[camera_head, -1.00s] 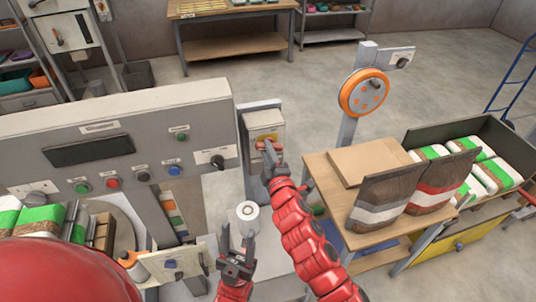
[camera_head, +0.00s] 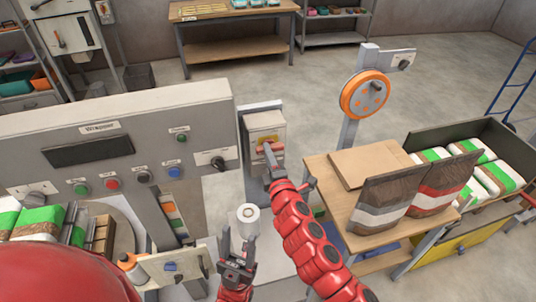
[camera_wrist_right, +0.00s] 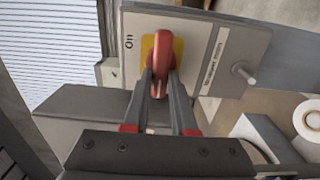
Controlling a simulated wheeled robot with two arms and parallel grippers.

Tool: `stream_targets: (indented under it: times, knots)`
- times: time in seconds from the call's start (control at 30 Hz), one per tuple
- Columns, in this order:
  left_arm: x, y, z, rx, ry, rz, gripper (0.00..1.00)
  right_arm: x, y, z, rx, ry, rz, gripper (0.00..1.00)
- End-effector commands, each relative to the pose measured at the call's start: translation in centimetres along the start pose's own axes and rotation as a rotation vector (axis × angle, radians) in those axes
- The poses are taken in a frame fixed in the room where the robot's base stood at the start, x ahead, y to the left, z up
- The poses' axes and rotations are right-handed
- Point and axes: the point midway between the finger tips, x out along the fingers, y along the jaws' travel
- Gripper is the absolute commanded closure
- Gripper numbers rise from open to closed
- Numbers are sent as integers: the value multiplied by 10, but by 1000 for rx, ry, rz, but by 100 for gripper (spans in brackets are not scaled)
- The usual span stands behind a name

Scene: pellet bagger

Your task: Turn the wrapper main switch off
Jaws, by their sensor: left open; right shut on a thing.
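The wrapper main switch is a grey box (camera_head: 266,128) on a post right of the wrapper panel, with a yellow plate and a red handle (camera_head: 270,147). The right wrist view shows the red handle (camera_wrist_right: 162,42) on the yellow plate (camera_wrist_right: 148,46), beside the word "On". The handle lies crosswise to the direction of that word. My right gripper (camera_head: 271,163) is shut on the handle; its fingers (camera_wrist_right: 161,88) close around its near part in the wrist view. My left gripper (camera_head: 238,238) is open and empty, lower left of the switch.
The wrapper panel (camera_head: 110,150) with buttons and a black knob stands at left. A white roll (camera_head: 248,213) stands by my left gripper. A wooden table (camera_head: 340,200) with bags is to the right, behind it a post with an orange wheel (camera_head: 364,93).

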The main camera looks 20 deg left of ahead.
Motion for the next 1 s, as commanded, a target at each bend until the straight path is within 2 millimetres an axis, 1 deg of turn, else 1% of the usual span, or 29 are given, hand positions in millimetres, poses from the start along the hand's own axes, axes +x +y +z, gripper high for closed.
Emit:
stream_targets:
  times: [0.1,0.13,0.27,0.3,0.67,0.77,0.87,1.0]
  knots:
    - [0,0,0,0,0,0,50,0,0,0,-2,0,-1,100]
    - [0,0,0,0,0,0,50,0,0,0,-1,0,-1,72]
    - [0,0,0,0,0,0,50,0,-1,0,-1,0,-1,48]
    - [0,0,0,0,0,0,50,0,0,0,0,0,0,45]
    - [-2,0,0,0,0,0,50,-3,-1,1,-1,-1,0,45]
    - [-5,0,1,0,0,0,50,-11,-2,2,-1,-2,0,45]
    - [-9,0,2,0,0,0,50,-23,-4,1,-1,1,-1,45]
    - [-16,1,3,0,0,0,50,-46,-3,1,-3,0,1,45]
